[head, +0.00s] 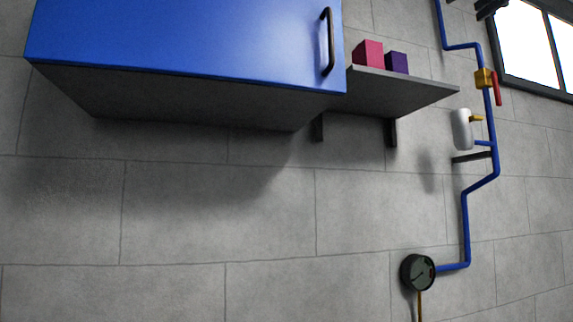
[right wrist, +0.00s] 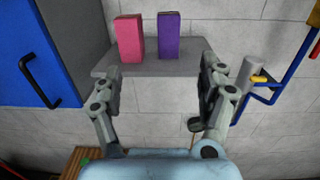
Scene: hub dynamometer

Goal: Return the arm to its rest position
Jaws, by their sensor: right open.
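My right gripper (right wrist: 158,90) shows in the right wrist view, open and empty, its two fingers spread apart. Beyond it is a grey wall shelf (right wrist: 160,64) holding a pink block (right wrist: 130,38) and a purple block (right wrist: 168,36), both upright and apart from the fingers. In the head view the same pink block (head: 368,53) and purple block (head: 396,62) stand on the shelf (head: 405,88). Neither gripper shows in the head view, and my left gripper is in no view.
A blue cabinet (head: 180,40) with a black handle (head: 327,42) hangs left of the shelf. To the right run a blue pipe (head: 465,215), a yellow valve with red lever (head: 485,78), a white cylinder (head: 461,130) and a round gauge (head: 418,272). A wooden surface (right wrist: 78,160) shows low left.

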